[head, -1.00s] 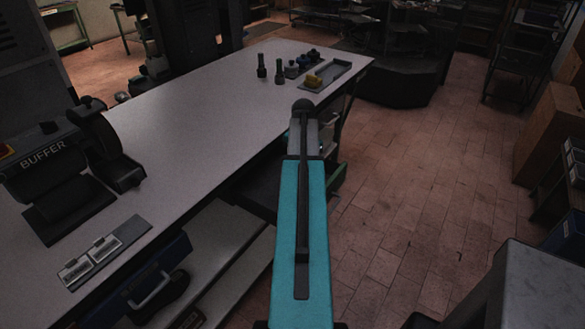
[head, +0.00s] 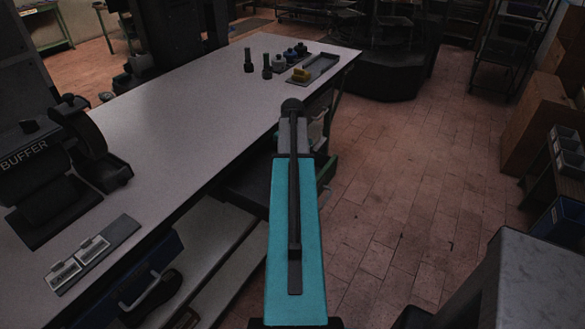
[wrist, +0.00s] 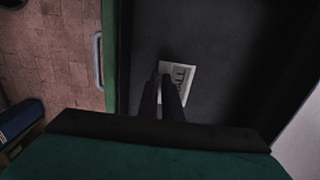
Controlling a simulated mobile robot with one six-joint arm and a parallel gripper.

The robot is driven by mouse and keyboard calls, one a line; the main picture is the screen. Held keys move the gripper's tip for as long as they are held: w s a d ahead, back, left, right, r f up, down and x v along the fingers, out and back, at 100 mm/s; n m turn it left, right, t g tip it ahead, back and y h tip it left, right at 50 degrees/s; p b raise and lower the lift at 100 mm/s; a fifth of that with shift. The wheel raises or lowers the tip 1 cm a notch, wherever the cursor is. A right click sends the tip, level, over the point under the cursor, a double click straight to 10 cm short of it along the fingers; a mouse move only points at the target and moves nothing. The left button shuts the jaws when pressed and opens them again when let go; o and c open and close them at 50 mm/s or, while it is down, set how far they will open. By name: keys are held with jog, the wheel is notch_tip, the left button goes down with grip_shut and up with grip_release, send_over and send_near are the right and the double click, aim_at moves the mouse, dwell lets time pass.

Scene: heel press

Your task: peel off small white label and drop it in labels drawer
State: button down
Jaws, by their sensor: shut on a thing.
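My gripper (wrist: 163,104) shows in the wrist view with its two dark fingers close together. They are shut on a small white label (wrist: 180,75) with dark print, held at the fingertips. Behind the label is a dark flat surface (wrist: 225,45) with a green edge and a pale handle (wrist: 97,58) on its left, which looks like an open drawer. I cannot read any marking on it, nor tell how far the label is above it. In the head view my arm hides the gripper and label.

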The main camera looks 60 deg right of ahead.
jog(key=shift+f+b, duration=1.4)
jog(key=shift+f, duration=1.1)
jog(key=c, duration=1.4)
grip_release()
jog(key=shift+r, duration=0.1)
jog(key=shift+r+p, duration=2.25)
jog(key=shift+r, duration=1.15)
jog(key=shift+s, duration=0.15)
